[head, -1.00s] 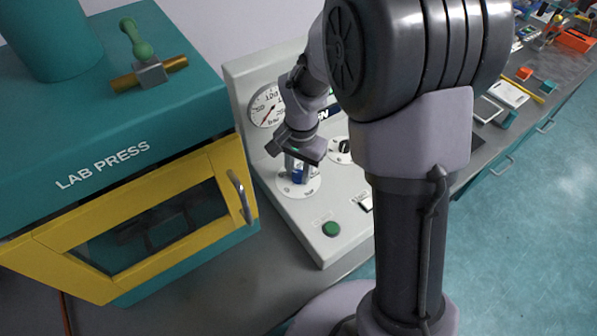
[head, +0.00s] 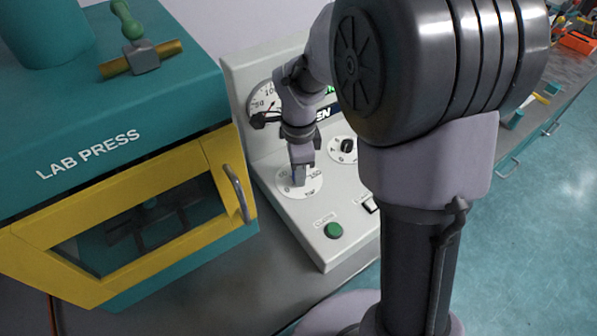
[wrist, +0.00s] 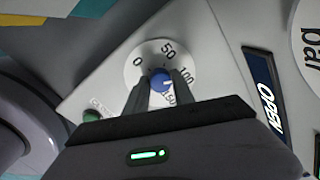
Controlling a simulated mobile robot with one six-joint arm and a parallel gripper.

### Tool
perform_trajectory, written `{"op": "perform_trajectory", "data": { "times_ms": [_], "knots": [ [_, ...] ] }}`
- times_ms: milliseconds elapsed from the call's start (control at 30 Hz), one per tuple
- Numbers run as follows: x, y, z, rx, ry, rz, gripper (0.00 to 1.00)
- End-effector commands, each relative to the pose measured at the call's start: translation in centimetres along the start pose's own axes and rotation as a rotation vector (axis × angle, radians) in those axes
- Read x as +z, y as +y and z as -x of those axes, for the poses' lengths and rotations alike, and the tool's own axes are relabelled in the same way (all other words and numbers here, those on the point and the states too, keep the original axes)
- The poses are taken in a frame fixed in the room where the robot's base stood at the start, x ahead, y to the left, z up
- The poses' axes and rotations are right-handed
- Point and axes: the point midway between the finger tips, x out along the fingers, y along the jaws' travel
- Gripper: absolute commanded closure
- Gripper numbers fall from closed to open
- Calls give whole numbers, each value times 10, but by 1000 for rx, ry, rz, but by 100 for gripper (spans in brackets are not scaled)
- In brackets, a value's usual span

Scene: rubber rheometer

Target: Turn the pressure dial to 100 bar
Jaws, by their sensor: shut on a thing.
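The pressure dial (wrist: 136,65) is a round white plate on the sloping panel, marked 0, 50, 100 and 150. Its blue knob (wrist: 161,77) is at its middle. My gripper (wrist: 160,82) is shut on the knob, one dark finger on each side. A short white mark on the knob seems to point toward the 100 side; its exact reading is unclear. In the head view the dial (head: 284,187) shows below my gripper (head: 298,178), which hides the knob. The round gauge (head: 257,98) behind shows 50 and part of 100; my wrist covers part of it.
The teal lab press (head: 120,105) with a yellow-framed door (head: 215,165) stands close at left. A second dial (head: 346,148) is to the right. A green button (head: 333,230) is in front. A panel labelled OPEN (wrist: 265,85) shows in the wrist view.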

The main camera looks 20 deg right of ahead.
Motion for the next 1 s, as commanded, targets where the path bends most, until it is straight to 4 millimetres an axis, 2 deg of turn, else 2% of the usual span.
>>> {"op": "perform_trajectory", "data": {
  "times_ms": [400,933,967,1000],
  "knots": [
    [0,-1,0,-3,6,-162,100],
    [0,-1,1,-3,7,-183,100],
    [0,-1,1,-3,7,-183,68],
    [0,-1,1,-3,7,-183,60]
  ]
}}
